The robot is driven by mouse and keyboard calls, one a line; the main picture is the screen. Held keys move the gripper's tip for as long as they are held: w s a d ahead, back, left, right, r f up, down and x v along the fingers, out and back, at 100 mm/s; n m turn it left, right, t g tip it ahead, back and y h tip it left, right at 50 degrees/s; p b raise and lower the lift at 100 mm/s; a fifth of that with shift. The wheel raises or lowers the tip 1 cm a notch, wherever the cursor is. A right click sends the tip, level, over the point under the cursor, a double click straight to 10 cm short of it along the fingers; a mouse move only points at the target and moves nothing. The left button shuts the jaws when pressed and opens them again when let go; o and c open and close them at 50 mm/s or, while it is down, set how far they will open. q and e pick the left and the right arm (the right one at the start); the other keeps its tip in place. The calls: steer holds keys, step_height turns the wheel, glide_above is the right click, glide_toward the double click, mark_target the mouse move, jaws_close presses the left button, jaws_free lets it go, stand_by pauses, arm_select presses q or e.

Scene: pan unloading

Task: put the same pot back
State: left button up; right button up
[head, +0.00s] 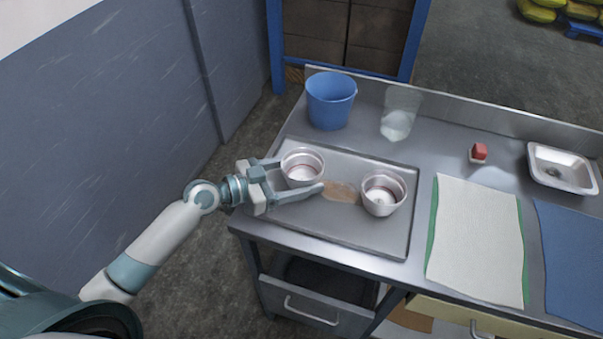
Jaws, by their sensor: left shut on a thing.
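Two small silver pots with a reddish ring inside are at the metal tray (350,236) on the steel table. My left gripper (300,176) is around the left pot (303,171), with one finger on its far side and one on its near side, and is shut on it. The pot is upright over the tray's left part; I cannot tell whether it touches the tray. The right pot (382,194) stands upright on the tray's right part, apart from the gripper. A brownish patch (342,191) lies on the tray between the pots. My right gripper is not in view.
A blue bucket (331,100) and a clear glass container (400,114) stand behind the tray.

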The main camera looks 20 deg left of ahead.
mark_target(287, 179)
arm_select(q)
steer(key=o, duration=1.2)
steer(key=shift+c, duration=0.2)
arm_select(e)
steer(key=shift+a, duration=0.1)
